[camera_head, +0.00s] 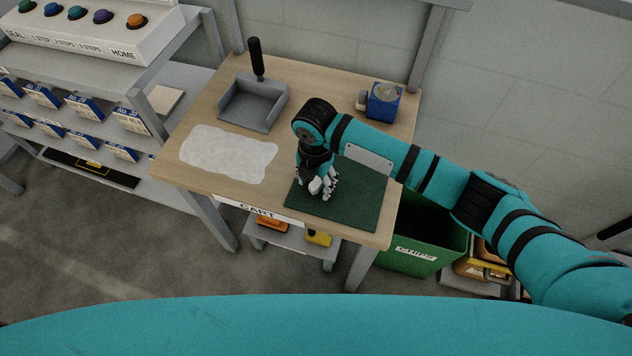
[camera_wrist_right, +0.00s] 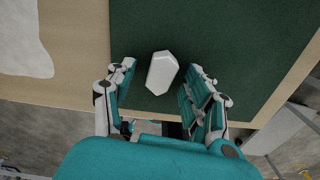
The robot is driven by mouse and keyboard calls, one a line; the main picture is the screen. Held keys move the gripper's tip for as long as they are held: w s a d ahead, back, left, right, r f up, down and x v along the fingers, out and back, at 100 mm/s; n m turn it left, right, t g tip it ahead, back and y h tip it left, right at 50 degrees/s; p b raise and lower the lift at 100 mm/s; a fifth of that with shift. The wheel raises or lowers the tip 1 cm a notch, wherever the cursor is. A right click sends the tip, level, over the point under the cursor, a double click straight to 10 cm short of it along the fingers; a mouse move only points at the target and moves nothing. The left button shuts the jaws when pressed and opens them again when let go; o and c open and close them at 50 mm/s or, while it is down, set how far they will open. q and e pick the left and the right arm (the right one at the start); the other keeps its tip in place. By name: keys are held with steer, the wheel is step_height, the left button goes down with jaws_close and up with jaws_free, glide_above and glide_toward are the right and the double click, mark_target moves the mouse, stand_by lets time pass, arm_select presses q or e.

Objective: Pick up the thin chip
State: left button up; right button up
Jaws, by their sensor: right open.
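A small whitish flat chip (camera_wrist_right: 161,73) lies on the dark green mat (camera_head: 358,200), near the mat's left part. In the right wrist view it shows between the fingers of my right gripper (camera_wrist_right: 163,80), with mat visible on both sides of it. The fingers are apart and do not appear to touch it. In the head view my right gripper (camera_head: 323,186) points down over the mat, and the chip is hard to tell from the pale fingers there. My left gripper is not in view.
A wooden table (camera_head: 200,105) bears a whitish irregular sheet (camera_head: 229,153), a grey dustpan-like scoop (camera_head: 253,103) with an upright black handle, and a blue device (camera_head: 384,102). A green bin (camera_head: 425,240) marked CHIPS stands below the table's right side. A shelf rack (camera_head: 70,75) stands left.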

steer(key=shift+c, duration=0.4)
steer(key=c, duration=0.8)
